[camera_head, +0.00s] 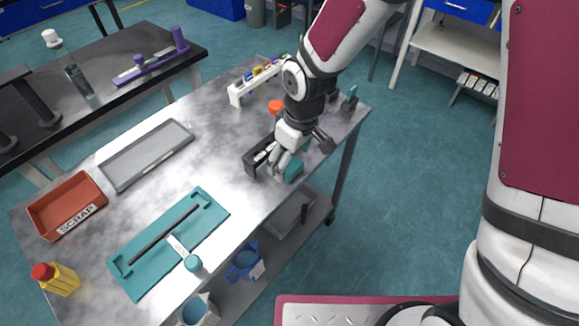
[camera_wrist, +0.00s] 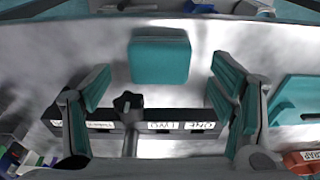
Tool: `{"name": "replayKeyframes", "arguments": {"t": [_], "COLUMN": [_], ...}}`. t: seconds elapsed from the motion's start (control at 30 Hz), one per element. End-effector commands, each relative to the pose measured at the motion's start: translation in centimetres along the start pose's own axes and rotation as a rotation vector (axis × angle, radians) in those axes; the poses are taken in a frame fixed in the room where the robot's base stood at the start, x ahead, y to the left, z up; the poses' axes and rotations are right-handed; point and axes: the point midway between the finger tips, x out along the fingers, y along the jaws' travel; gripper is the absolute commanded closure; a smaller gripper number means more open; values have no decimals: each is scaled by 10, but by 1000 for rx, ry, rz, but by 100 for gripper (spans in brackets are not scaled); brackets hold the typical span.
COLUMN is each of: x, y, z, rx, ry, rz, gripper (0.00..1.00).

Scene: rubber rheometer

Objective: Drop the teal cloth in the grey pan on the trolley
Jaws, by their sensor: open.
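The teal cloth (camera_head: 293,170) is a folded square pad at the near right edge of the metal trolley top, partly hidden by my gripper. In the wrist view the cloth (camera_wrist: 159,58) lies flat, beyond and between my fingertips. My gripper (camera_head: 283,156) is low over the top beside the cloth. Its fingers stand wide apart with nothing held in the wrist view (camera_wrist: 163,86). A shallow grey pan (camera_head: 147,156) lies empty on the trolley top at the left. Another grey tray-like thing (camera_head: 288,218) shows partly on the lower shelf.
A dark labelled box (camera_head: 250,164) sits beside my gripper; a black knob (camera_wrist: 128,103) stands near it. The middle of the top is clear.

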Motion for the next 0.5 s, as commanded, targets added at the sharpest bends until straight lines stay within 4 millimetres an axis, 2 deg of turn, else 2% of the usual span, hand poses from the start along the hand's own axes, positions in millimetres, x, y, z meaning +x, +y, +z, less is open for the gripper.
{"name": "replayKeyframes", "arguments": {"t": [0.03, 0.17, 0.43, 0.47, 0.5], "x": [9, 20, 22, 22, 22], "y": [0, 0, 1, 1, 1], "z": [0, 0, 0, 0, 0], "rx": [-2, -1, 0, 0, 0], "ry": [-3, -1, 1, 1, 1], "rz": [-1, 1, 2, 2, 2], "gripper": [22, 22, 22, 27, 36]}}
